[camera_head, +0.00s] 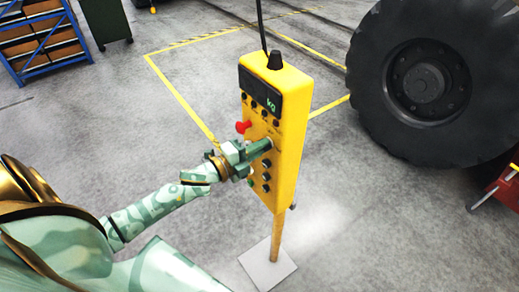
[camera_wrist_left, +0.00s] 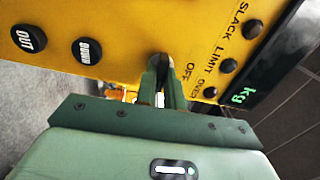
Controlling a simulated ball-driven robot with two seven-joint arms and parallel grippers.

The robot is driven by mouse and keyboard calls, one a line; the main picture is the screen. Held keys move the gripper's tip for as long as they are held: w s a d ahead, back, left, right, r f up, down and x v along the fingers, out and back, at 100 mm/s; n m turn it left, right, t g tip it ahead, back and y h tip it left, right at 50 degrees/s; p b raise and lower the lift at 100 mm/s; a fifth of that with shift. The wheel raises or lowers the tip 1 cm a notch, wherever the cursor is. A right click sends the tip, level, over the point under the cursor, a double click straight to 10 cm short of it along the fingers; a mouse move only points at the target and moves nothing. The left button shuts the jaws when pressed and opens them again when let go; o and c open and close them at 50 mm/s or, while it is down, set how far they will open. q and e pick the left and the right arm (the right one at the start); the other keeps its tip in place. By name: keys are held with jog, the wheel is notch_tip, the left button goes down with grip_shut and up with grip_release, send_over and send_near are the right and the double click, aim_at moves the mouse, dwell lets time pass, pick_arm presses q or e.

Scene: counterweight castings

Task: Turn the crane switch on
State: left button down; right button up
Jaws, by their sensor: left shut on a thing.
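The yellow crane control box (camera_head: 289,125) stands upright on a yellow post in the head view. My left gripper (camera_head: 266,145) reaches its front face from the left. In the left wrist view, the gripper fingers (camera_wrist_left: 165,85) are close together on a small dark switch (camera_wrist_left: 161,60) on the yellow panel (camera_wrist_left: 125,30). The fingers hide most of the switch, so its turned position is unclear. The word OFF is printed just to the right of it. A display (camera_wrist_left: 280,60) on the box shows green "kg" letters. My right gripper is not in view.
A red knob (camera_head: 243,127) sticks out just above my left gripper. Black OUT (camera_wrist_left: 29,38) and DOWN (camera_wrist_left: 87,50) buttons lie left of the fingers in the wrist view. A large tyre (camera_head: 375,90) stands at right and a blue rack (camera_head: 40,45) at upper left. Open floor lies between.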

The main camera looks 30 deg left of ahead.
pick_arm(q)
jog(key=shift+m, duration=0.4)
jog(key=c, duration=1.5)
grip_release()
jog(key=b+v, duration=0.4)
jog(key=v, duration=1.2)
jog(key=shift+s, duration=0.2)
jog(key=shift+f, duration=0.15)
